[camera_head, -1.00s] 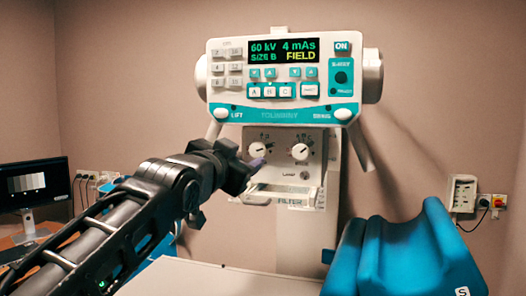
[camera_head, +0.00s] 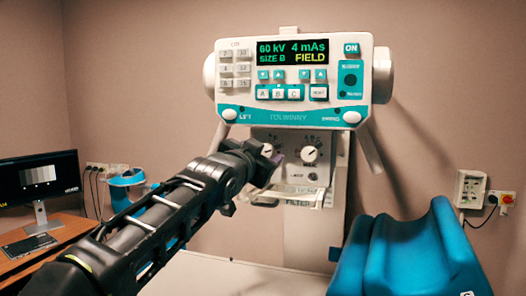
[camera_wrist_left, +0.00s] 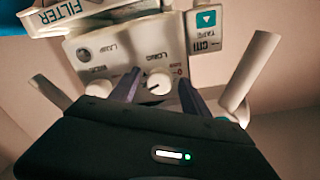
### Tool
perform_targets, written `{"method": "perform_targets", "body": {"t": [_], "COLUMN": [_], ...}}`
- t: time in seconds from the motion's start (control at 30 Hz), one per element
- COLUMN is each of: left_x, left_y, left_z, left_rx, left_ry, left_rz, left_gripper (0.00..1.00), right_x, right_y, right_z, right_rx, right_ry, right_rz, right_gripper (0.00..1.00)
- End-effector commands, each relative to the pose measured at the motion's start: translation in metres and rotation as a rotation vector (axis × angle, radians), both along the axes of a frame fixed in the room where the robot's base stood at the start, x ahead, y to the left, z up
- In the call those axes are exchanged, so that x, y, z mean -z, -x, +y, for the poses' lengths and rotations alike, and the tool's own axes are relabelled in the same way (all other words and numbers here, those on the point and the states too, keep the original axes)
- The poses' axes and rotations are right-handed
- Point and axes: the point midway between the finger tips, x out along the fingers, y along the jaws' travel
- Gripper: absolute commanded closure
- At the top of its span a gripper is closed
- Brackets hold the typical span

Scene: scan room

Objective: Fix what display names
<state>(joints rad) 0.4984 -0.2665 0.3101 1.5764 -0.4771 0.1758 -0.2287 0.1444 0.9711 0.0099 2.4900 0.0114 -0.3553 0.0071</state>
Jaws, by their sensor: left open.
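The display (camera_head: 292,51) on the white and teal console reads "60 kV 4 mAs" and "SIZE B" in green, and "FIELD" in yellow. Below the console, a grey panel (camera_head: 288,178) carries two white knobs. The right knob (camera_head: 309,154) is clear in the head view; the left knob (camera_head: 266,150) is partly hidden by my left gripper (camera_head: 273,161). In the left wrist view, upside down, my open left gripper (camera_wrist_left: 158,92) has its fingers on either side of one knob (camera_wrist_left: 159,87), with no clear contact visible. My right gripper is out of view.
A blue padded support (camera_head: 405,255) stands at right over a pale table (camera_head: 225,275). A monitor (camera_head: 40,178) stands on a desk at left. Light handles (camera_wrist_left: 250,72) flank the panel.

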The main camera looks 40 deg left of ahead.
Motion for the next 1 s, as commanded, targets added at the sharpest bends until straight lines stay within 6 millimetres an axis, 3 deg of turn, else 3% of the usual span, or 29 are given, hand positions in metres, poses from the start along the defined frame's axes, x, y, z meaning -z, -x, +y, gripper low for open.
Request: {"method": "perform_targets", "body": {"t": [0.1,0.73,1.0], "left_x": [0.0002,0.0004,0.0008], "left_y": [0.0002,0.0003,0.0003], "left_z": [-0.0001,-0.0001,-0.0001], "left_rx": [0.0,0.0,0.0], "left_ry": [0.0,0.0,0.004], "left_rz": [0.0,0.001,-0.001], "left_gripper": [0.47,0.98,1.0], "right_x": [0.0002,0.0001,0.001], "right_y": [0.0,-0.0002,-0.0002], "right_z": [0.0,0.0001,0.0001], "right_rx": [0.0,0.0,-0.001], "right_ry": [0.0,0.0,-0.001], "right_rz": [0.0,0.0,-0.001], "right_gripper": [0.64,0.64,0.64]}}
